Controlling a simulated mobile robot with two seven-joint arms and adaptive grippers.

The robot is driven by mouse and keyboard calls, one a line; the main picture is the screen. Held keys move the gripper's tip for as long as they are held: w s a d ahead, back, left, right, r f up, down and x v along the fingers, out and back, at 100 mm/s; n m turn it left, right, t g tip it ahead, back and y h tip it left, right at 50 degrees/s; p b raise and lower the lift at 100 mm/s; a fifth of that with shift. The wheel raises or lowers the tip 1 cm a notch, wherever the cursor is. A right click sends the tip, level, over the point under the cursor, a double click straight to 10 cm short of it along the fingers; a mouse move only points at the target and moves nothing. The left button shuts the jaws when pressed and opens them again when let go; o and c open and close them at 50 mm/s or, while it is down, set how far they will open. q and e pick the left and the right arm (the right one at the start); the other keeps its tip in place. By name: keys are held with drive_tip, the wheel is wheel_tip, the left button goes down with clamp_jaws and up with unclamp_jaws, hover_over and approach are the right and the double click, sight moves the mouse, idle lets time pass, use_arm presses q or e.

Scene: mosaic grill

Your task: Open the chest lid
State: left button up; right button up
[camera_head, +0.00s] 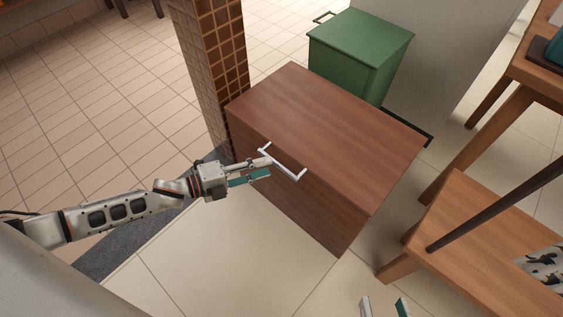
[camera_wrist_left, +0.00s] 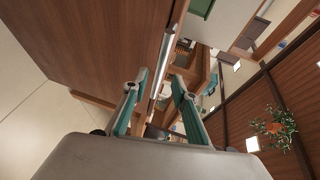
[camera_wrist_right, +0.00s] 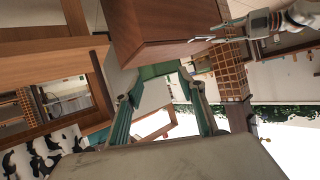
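The chest (camera_head: 327,117) is a brown wooden box with its lid lying flat and closed. A silver bar handle (camera_head: 290,170) sits along the lid's front edge. My left gripper (camera_head: 268,168) reaches in from the left to the handle, its two fingers apart. In the left wrist view the handle (camera_wrist_left: 166,62) lies ahead, in line with the gap between the fingers (camera_wrist_left: 160,82). I cannot tell whether they touch it. My right gripper (camera_head: 384,306) is at the bottom edge, open and empty. In the right wrist view the chest (camera_wrist_right: 165,25) is ahead of it.
A green bin (camera_head: 360,45) stands behind the chest, by a grey wall. A tiled pillar (camera_head: 212,75) rises close to the chest's left back corner. A wooden bench (camera_head: 470,230) is close on the right, with a dark pole above it. Floor in front is clear.

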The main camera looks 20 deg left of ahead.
sight(278, 162)
use_arm(q)
drive_tip(key=shift+b+x, duration=0.5)
drive_tip(key=shift+x, duration=2.25)
drive_tip(key=shift+f, duration=0.1)
use_arm(e)
drive_tip(key=shift+s+a+f+m+y, duration=0.15)
drive_tip(key=shift+a+m, duration=0.2)
drive_tip(key=shift+a, duration=0.1)
drive_tip(key=shift+s+a+f+m+y, duration=0.15)
drive_tip(key=shift+a+m, duration=0.2)
drive_tip(key=shift+a, duration=0.05)
use_arm(q)
drive_tip(key=shift+c, duration=0.4)
clamp_jaws()
